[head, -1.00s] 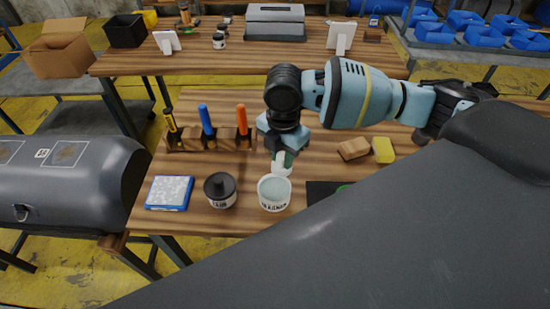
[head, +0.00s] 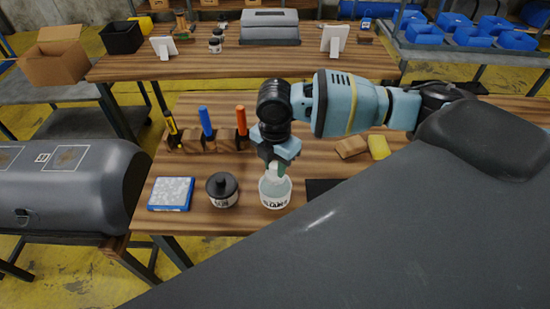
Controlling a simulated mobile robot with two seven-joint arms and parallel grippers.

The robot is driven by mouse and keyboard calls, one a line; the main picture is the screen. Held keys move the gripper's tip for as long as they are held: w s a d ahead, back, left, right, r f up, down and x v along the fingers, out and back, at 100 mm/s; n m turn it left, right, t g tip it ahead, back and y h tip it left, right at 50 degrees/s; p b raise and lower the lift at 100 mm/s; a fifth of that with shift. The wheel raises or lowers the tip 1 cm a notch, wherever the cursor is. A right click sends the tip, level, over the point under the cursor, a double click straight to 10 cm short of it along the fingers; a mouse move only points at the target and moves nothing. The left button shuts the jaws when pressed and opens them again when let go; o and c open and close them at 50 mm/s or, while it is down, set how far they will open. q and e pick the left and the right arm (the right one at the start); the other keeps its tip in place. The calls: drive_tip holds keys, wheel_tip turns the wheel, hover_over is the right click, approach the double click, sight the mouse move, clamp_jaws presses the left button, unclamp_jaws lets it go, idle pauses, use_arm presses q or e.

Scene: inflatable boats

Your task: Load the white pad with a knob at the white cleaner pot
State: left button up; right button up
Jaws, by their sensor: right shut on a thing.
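The white cleaner pot (head: 275,196) stands open near the front edge of the wooden table, with pale green content and a dark label. My right gripper (head: 274,160) points down above it, shut on the knob of the white pad (head: 275,174). The pad is at the pot's mouth, over its back half. I cannot tell whether it touches the content. The fingertips are partly hidden by the gripper body. My left gripper is out of view.
Left of the pot are a dark lidded pot (head: 222,189) and a blue-edged box (head: 171,193). Behind is a wooden rack (head: 195,141) with upright tools. A tan block (head: 351,147) and a yellow sponge (head: 378,147) lie right. A grey boat tube (head: 390,225) crosses the front.

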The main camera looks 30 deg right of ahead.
sight(275, 177)
drive_tip(key=shift+f+b, duration=0.4)
drive_tip(key=shift+f, duration=1.2)
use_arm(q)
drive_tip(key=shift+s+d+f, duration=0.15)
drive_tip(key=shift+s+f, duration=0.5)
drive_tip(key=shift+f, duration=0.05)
use_arm(e)
drive_tip(key=shift+f, duration=0.15)
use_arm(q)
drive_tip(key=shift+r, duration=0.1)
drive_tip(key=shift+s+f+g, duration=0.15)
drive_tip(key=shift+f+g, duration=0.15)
use_arm(e)
drive_tip(key=shift+f, duration=0.5)
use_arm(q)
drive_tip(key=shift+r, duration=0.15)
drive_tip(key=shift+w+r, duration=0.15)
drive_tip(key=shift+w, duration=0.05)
use_arm(e)
drive_tip(key=shift+s+f, duration=0.1)
drive_tip(key=shift+f, duration=0.05)
idle(0.7)
